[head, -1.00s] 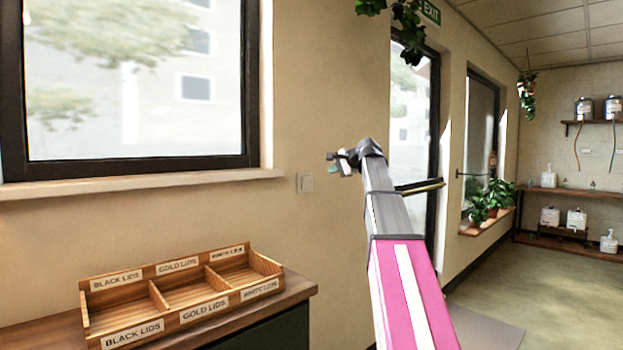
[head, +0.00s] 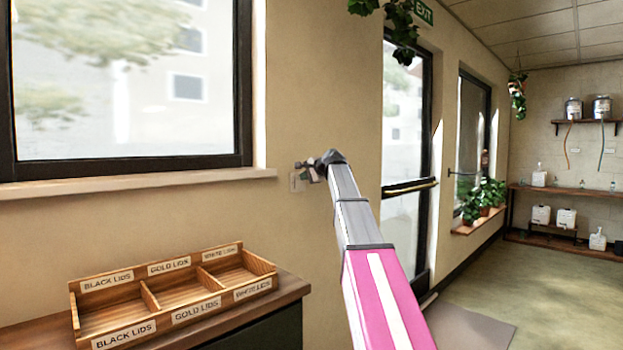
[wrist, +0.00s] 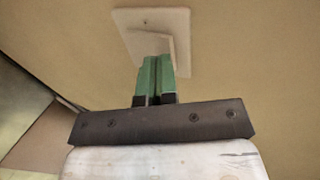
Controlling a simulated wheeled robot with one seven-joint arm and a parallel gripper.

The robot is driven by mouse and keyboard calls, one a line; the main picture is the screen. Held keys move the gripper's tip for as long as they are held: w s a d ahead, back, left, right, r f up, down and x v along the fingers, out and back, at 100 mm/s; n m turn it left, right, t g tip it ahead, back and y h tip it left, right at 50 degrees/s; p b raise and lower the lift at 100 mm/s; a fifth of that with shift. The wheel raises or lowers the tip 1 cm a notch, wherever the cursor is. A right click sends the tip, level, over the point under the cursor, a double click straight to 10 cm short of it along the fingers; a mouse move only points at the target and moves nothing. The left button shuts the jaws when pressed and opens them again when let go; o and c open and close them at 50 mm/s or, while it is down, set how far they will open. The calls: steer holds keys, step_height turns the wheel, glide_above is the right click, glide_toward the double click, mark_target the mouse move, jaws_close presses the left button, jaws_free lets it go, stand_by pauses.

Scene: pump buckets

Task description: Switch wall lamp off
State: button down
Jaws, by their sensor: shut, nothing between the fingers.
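The wall switch is a pale square plate (wrist: 180,24) with a raised rocker (wrist: 151,44) in the wrist view. In the head view the switch plate (head: 298,181) shows on the wall right of the window, partly covered by my gripper. My gripper (wrist: 156,60) is shut, with its green fingertips side by side and nothing between them. The tips are at the lower part of the rocker; I cannot tell whether they touch it. In the head view my gripper (head: 300,172) is in front of the plate. No wall lamp is in view.
A wooden lid tray (head: 150,298) with three compartments stands on a counter (head: 290,290) below the window. A glass door with a push bar (head: 409,188) is right of my arm. Floor (head: 510,285) is open at the right.

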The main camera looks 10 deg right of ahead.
steer(key=shift+w+a, duration=0.2)
steer(key=shift+w, duration=0.1)
steer(key=shift+w+a+r, duration=0.15)
steer(key=shift+w+a, duration=0.05)
steer(key=shift+w, duration=0.1)
stand_by(0.3)
steer(key=shift+r, duration=0.8)
steer(key=r+v, duration=0.1)
steer(key=v, duration=1.2)
